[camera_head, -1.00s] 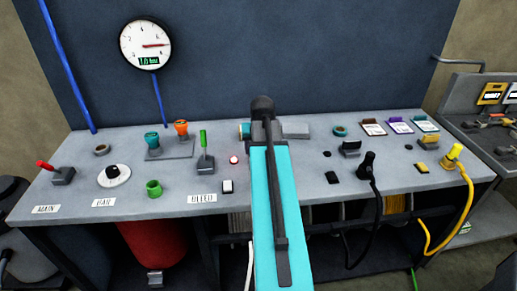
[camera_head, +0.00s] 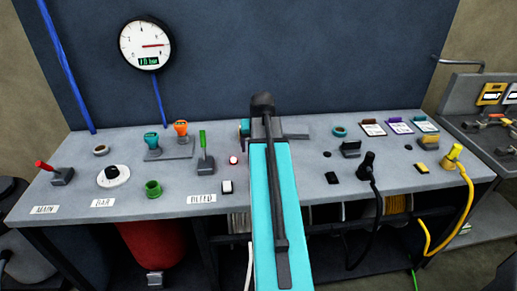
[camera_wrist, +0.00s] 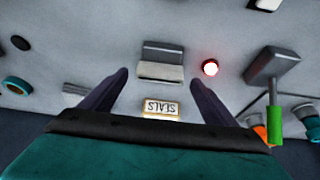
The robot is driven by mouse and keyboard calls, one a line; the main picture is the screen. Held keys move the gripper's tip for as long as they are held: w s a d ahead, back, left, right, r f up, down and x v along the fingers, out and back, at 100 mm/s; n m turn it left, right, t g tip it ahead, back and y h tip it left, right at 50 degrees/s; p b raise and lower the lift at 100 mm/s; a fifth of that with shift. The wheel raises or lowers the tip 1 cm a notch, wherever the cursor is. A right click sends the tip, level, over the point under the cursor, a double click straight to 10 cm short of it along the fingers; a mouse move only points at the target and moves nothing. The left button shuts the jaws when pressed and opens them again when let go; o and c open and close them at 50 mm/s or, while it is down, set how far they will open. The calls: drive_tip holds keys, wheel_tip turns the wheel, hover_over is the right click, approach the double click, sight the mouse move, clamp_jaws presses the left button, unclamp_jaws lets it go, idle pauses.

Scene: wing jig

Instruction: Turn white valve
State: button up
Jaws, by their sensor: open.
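The white valve (camera_head: 113,175) is a round white dial with a black centre. It sits above the BAR label on the left part of the grey bench in the head view, and I cannot see it in the wrist view. My gripper (camera_wrist: 158,78) is open and empty, with its two dark fingers spread over the bench. It is well to the right of the valve, and my arm hides it in the head view.
A green lever (camera_head: 203,145), a red light (camera_head: 233,160), a green ring (camera_head: 153,188) and a small switch (camera_head: 227,187) lie between my arm and the valve. A red lever (camera_head: 48,168) stands left of the valve. A gauge (camera_head: 146,45) hangs behind.

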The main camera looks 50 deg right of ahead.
drive_tip(key=b+v, duration=0.2)
drive_tip(key=v, duration=0.9)
drive_tip(key=shift+r, duration=0.3)
drive_tip(key=shift+s+a, duration=0.1)
idle(0.4)
